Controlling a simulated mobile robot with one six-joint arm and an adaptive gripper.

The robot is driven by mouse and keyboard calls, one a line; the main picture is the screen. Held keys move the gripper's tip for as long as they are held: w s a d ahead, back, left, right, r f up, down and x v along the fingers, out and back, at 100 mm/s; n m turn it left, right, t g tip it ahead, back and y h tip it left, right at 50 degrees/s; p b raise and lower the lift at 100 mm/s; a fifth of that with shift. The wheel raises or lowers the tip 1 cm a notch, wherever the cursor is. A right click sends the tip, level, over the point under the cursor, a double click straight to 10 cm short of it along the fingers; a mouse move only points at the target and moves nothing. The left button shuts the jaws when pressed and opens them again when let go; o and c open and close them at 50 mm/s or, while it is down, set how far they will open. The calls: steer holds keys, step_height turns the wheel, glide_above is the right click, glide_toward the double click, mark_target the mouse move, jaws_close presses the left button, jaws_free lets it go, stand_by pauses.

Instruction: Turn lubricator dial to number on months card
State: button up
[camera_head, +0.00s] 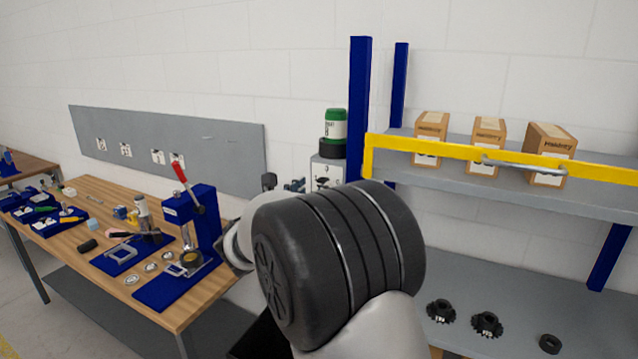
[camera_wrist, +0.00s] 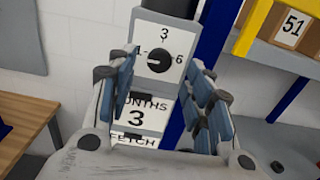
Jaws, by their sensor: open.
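The lubricator (camera_head: 336,126), a white canister with a green top, stands on a black collar above a light panel (camera_head: 326,172). In the wrist view the round black dial (camera_wrist: 159,61) sits on this panel, with 1 at left, 3 above and 6 at right. I cannot tell surely where the dial points. Below it, the months card (camera_wrist: 136,117) reads MONTHS 3. My gripper (camera_wrist: 163,78) is open and empty, its blue-padded fingers either side of the dial in the picture, apparently apart from it. In the head view my arm hides most of the gripper.
A blue post (camera_head: 359,110) stands right beside the panel. A yellow-edged shelf (camera_head: 390,145) with cardboard boxes (camera_head: 487,145) is at the right. A wooden bench (camera_head: 95,195) at the left holds a blue press (camera_head: 205,215) with a red lever and small parts.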

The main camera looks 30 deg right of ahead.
mark_target(322, 183)
steer(key=x, duration=0.5)
steer(key=c, duration=1)
